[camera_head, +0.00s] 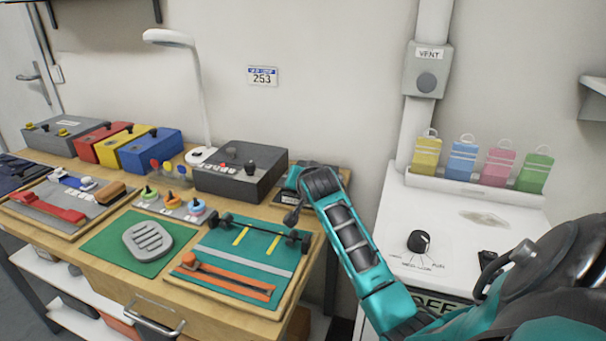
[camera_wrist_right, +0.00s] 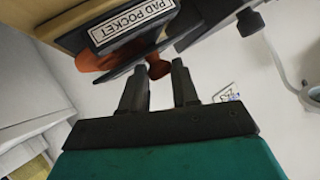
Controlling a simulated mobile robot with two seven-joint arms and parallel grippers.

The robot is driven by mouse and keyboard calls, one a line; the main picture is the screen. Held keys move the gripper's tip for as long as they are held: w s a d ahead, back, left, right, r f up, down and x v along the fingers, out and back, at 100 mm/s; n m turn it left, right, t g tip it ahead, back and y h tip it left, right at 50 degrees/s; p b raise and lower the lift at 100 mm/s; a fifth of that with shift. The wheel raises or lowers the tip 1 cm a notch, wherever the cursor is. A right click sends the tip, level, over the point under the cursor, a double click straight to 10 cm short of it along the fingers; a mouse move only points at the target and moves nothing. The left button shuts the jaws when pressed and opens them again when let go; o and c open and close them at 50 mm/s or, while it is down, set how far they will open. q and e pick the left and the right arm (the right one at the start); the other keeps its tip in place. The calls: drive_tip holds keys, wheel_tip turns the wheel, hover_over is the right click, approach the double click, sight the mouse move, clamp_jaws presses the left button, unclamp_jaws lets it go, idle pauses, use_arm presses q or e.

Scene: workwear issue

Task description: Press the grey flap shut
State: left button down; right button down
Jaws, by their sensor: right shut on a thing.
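In the right wrist view a dark grey plate (camera_wrist_right: 203,24), which may be the grey flap, slants beside a block labelled PAD POCKET (camera_wrist_right: 132,24). In the head view my right arm reaches to the right end of the table, where the wrist and arm hide the fingers and most of the pocket. Whether the flap is up or down is unclear. My left gripper is not in view.
A teal panel (camera_head: 258,236) with a black bar, a green mat (camera_head: 100,241) with a grey slotted pad (camera_head: 148,237), and a dark grey box (camera_head: 240,172) lie near my right arm. A white cabinet (camera_head: 460,200) with coloured tags stands to the right.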

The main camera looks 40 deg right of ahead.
drive_tip(key=shift+a+f, duration=0.2)
drive_tip(key=shift+f, duration=0.35)
drive_tip(key=c, duration=1.2)
unclamp_jaws()
drive_tip(key=shift+o, duration=0.3)
drive_tip(key=shift+r, duration=0.2)
drive_tip(key=shift+d, duration=0.1)
drive_tip(key=shift+s+r, duration=0.1)
drive_tip(key=shift+r, duration=0.05)
drive_tip(key=p+v, duration=0.1)
drive_tip(key=v, duration=1.1)
drive_tip(key=shift+s, duration=0.3)
drive_tip(key=shift+a, duration=0.25)
